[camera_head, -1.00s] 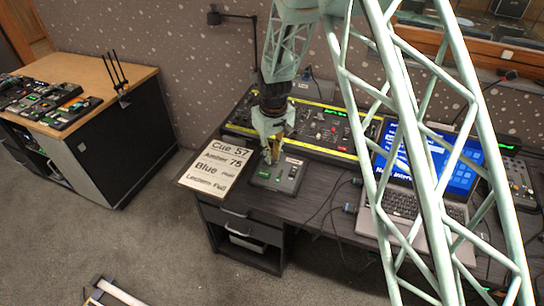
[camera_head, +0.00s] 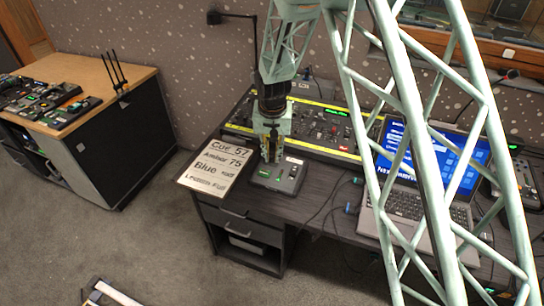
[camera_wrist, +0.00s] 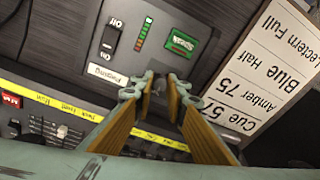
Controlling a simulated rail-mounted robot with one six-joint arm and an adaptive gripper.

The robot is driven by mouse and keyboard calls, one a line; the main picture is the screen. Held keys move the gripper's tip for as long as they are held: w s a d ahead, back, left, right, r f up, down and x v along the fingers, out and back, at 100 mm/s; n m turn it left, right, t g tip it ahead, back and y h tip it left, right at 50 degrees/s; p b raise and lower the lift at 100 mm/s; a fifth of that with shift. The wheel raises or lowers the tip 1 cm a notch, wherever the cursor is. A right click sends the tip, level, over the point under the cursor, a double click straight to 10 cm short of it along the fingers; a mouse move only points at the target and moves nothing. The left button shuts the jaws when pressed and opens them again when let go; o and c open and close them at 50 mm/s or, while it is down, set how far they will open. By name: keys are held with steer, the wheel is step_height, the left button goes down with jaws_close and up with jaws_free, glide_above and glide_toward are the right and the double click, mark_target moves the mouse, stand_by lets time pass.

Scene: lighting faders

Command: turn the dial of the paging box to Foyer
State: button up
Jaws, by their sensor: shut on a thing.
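The paging box (camera_head: 287,178) is a dark box near the front left of the desk. My gripper (camera_head: 269,160) points down over the box's back-left part. In the wrist view my gripper (camera_wrist: 161,84) has its two tan-sided fingers close together at the box. The dial is hidden between the fingertips, so its setting cannot be read.
A cue card (camera_head: 214,168) lies just left of the box. A lighting console (camera_head: 325,128) with yellow strips stands behind it. A laptop (camera_head: 405,205) is to the right, with cables between. A wooden-topped cabinet (camera_head: 125,75) stands apart at the left.

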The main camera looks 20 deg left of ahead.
stand_by(0.4)
steer(key=o, duration=0.9)
steer(key=shift+c, duration=0.2)
steer(key=shift+r, duration=0.1)
step_height(320, 180, up, 12)
steer(key=s, duration=0.1)
steer(key=shift+s+d, duration=0.35)
steer(key=shift+s, duration=0.05)
stand_by(0.5)
